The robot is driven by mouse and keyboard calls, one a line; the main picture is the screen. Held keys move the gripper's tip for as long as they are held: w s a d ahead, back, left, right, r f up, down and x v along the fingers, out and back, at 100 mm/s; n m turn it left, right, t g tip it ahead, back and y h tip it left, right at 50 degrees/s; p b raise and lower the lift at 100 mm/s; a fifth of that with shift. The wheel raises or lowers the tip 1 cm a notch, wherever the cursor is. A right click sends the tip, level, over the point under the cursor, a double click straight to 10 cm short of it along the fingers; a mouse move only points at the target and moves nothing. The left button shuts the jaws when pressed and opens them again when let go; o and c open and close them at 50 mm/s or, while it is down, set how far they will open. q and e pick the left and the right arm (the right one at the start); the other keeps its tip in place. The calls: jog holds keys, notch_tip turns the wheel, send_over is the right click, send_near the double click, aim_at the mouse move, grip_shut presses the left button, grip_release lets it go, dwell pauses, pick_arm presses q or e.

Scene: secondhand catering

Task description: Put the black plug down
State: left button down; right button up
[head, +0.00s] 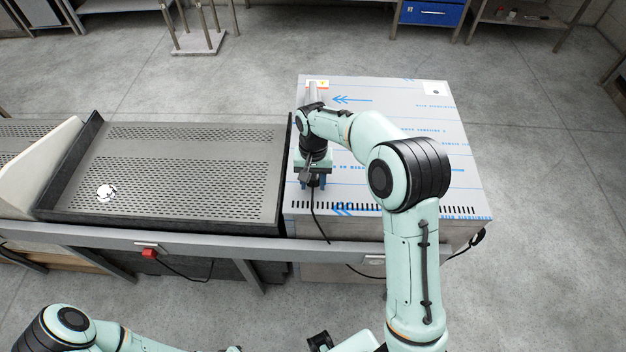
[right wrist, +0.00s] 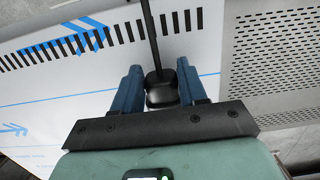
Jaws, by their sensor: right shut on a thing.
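The black plug (right wrist: 160,92) is between the two blue fingers of my right gripper (right wrist: 160,76), which is shut on it. Its black cord runs up and away in the right wrist view. In the head view my right gripper (head: 311,183) points down over the front left part of the steel box top (head: 350,135). The cord hangs from it over the front edge. The plug is mostly hidden there by the gripper, and I cannot tell whether it touches the top. My left gripper is out of view; only part of that arm shows at bottom left.
A perforated steel tray (head: 200,200) with a raised rim lies left of the box, with a small white disc (head: 106,193) on it. A red plug (head: 149,253) is at the front rail. Another black connector (head: 478,238) hangs at the box's right.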

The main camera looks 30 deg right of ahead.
aim_at(313, 176)
jog(key=shift+f, duration=0.6)
jog(key=o, duration=1.1)
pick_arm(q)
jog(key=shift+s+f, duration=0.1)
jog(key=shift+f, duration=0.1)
pick_arm(e)
jog(key=shift+o, duration=0.2)
jog(key=shift+r, duration=0.15)
jog(key=shift+r, duration=0.35)
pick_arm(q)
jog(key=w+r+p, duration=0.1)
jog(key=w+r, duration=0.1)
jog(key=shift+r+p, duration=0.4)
pick_arm(e)
notch_tip(313, 176, up, 12)
jog(key=w, duration=0.1)
jog(key=shift+d, duration=0.35)
